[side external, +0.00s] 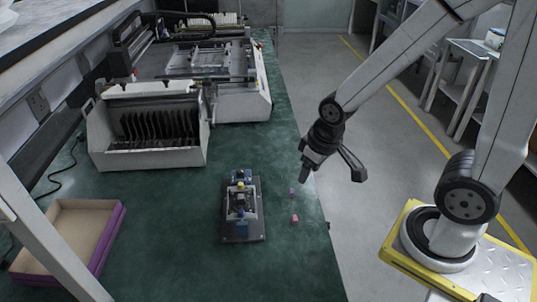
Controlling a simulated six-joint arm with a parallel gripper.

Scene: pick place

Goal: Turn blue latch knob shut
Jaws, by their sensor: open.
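A small device on a dark base plate (243,230) stands on the green bench, with blue and light-coloured parts. A blue part (240,175) shows at its far end; I cannot tell whether this is the latch knob, or how it is turned. My gripper (333,178) is open and empty. It hangs in the air to the right of the device, around the bench's right edge in the picture, clear of the device.
A purple cube (291,192) and a red cube (294,218) lie right of the device. A shallow purple-edged box (70,238) stands at the left. White machines (150,125) fill the back. Green bench (170,225) between box and device is clear.

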